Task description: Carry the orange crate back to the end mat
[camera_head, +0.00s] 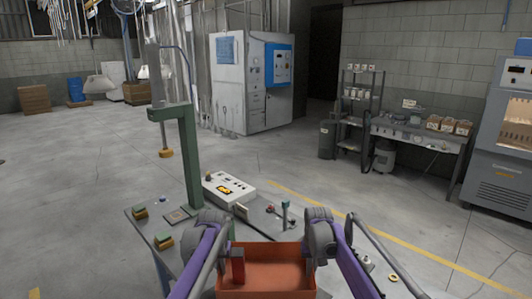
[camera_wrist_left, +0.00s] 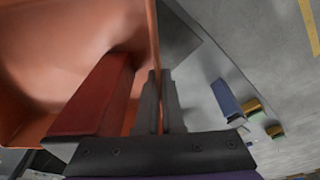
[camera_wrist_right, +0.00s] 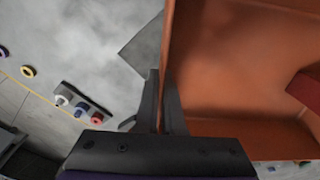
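The orange crate (camera_head: 265,276) is at the bottom of the head view, between my two grippers, with a red block (camera_head: 238,266) inside it near its left wall. My left gripper (camera_wrist_left: 156,95) is shut on the crate's left wall; the crate (camera_wrist_left: 70,45) fills the left of that wrist view. My right gripper (camera_wrist_right: 162,95) is shut on the opposite wall. A flat dark grey patch (camera_wrist_left: 178,38) shows beside the crate in the left wrist view, and a similar grey patch (camera_wrist_right: 145,46) in the right wrist view. I cannot tell whether either is the end mat, or whether the crate is raised.
A grey table holds a white control box (camera_head: 228,188), a green post (camera_head: 190,160) and small green-and-yellow blocks (camera_head: 162,241) to the left. Several small coloured parts (camera_wrist_right: 80,105) lie to the right. A large white cabinet (camera_head: 240,85) stands further back on open floor.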

